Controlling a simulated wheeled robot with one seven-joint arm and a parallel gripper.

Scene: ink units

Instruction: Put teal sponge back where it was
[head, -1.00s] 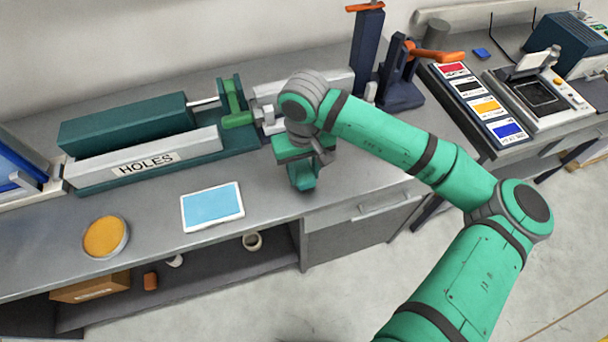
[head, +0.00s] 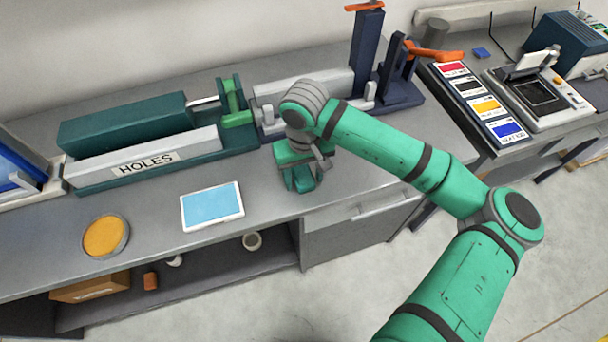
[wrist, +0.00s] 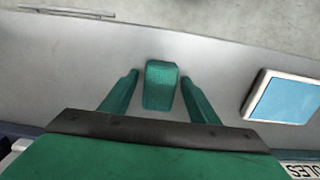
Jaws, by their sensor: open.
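The teal sponge (wrist: 161,85) is a small block on the grey counter in the wrist view. It lies between the two green fingers of my gripper (wrist: 160,78), with a gap on each side. My gripper is open and grips nothing. In the head view my gripper (head: 303,181) is low over the counter near its front edge, right of the blue-screened tablet. There I cannot tell the sponge apart from the green fingers.
The tablet (head: 212,205) and a round orange-topped tin (head: 105,236) lie to the left on the counter (head: 160,215). Behind stand the HOLES punch (head: 145,160) and a dark blue lever press (head: 398,85). The counter between tablet and gripper is clear.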

